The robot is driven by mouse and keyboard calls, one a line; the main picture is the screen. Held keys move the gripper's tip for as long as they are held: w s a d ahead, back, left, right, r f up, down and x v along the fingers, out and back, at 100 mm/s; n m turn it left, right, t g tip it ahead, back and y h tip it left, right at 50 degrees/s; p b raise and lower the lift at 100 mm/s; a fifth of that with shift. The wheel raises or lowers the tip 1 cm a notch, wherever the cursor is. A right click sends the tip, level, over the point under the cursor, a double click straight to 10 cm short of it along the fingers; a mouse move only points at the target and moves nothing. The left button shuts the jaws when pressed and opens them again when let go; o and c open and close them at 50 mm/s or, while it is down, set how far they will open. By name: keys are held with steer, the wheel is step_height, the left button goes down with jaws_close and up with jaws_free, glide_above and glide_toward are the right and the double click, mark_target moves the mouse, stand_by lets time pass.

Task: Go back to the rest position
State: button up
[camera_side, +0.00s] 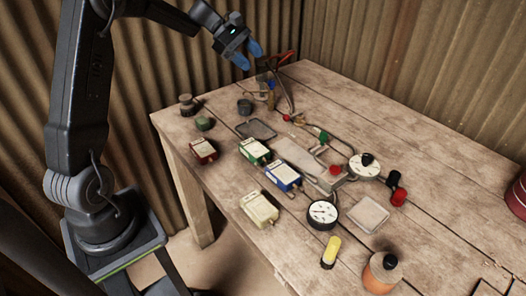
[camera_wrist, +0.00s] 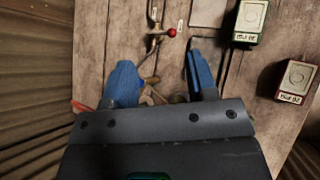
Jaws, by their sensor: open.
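My gripper (camera_side: 248,55) is raised above the far left corner of the wooden table (camera_side: 430,140) in the side view. Its two blue fingers are apart with nothing held between them. In the wrist view my gripper (camera_wrist: 162,78) shows the fingers spread. A thin metal pipe with a red knob (camera_wrist: 172,32) lies ahead of and between the fingertips. Part of the table edge below is hidden by the gripper body in the wrist view.
A red box (camera_side: 203,150), green box (camera_side: 255,151), blue box (camera_side: 283,175) and cream box (camera_side: 259,209) stand toward the table's left edge. A gauge (camera_side: 323,214) and a dial (camera_side: 364,166) stand near the middle. The back right is clear. Corrugated walls (camera_side: 400,50) stand close behind.

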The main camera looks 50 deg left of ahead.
steer(key=s+d+r+m+g+y, duration=0.1)
steer(key=s+d+r+m+y, duration=0.15)
steer(key=s+d+m, duration=0.4)
steer(key=s+d+r+m+g+y, duration=0.1)
steer(key=s+d+r+m+y, duration=0.2)
steer(key=s+d, duration=0.6)
steer(key=s+d+f+m+t+y, duration=0.1)
steer(key=s+d+m, duration=0.1)
steer(key=s+m, duration=0.3)
steer(key=s+d+f+m+t+y, duration=0.1)
steer(key=s+d+f+m+y, duration=0.1)
steer(key=s+m, duration=0.3)
steer(key=s, duration=0.3)
steer(key=shift+d+f, duration=0.3)
